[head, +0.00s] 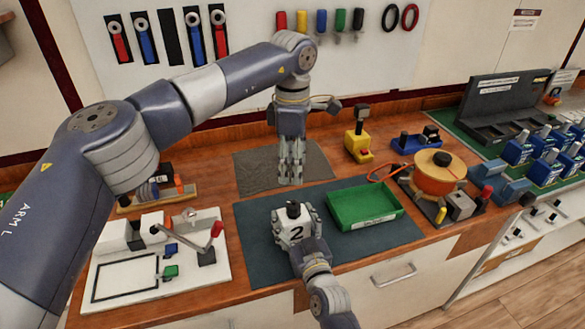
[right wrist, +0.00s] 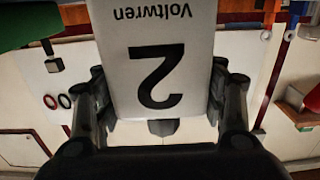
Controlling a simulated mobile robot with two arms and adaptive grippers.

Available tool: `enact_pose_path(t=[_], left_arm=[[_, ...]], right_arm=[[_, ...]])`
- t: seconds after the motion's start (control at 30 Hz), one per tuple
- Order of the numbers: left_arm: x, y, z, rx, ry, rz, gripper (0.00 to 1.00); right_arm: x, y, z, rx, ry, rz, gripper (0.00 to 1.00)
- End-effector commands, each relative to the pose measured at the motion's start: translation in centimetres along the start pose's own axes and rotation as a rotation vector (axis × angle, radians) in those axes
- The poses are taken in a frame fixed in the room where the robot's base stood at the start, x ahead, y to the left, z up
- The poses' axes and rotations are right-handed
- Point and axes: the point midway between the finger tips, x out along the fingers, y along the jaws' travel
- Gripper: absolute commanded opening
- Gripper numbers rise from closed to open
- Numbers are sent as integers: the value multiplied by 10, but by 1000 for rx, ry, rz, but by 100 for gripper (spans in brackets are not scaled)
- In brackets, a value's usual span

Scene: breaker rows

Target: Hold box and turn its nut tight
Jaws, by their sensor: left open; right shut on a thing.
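A white box (head: 296,234) marked "2" is upright over the dark mat, with a black nut-like part (head: 293,209) on its top. I cannot tell whether its base touches the mat. My right gripper (head: 297,242) is shut on the box from the front. In the right wrist view the box (right wrist: 155,60) appears upside down between the two fingers, with "Voltwren" on its face and a dark piece (right wrist: 163,127) at its top end. My left gripper (head: 290,178) is open and empty, pointing down behind the box and apart from it.
A green tray (head: 364,222) lies right of the box on the dark mat (head: 257,272). A white board with a red-handled lever (head: 215,231) is at left. An orange reel (head: 438,182) and blue units (head: 518,150) stand at right. A grey mat (head: 255,180) lies behind.

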Motion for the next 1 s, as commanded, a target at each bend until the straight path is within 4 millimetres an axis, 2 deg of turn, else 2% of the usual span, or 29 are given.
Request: enact_pose_path(t=[0.4,0.43,0.53,1.0], left_arm=[[0,0,0,0,0,1,49],[0,0,0,0,0,1,49],[0,0,0,0,0,1,49],[0,0,0,0,0,1,49]], right_arm=[[0,0,2,-1,-4,-1,26],[0,0,2,-1,-4,-1,67],[0,0,2,-1,-3,-1,88],[-5,0,1,-1,-1,0,88]])
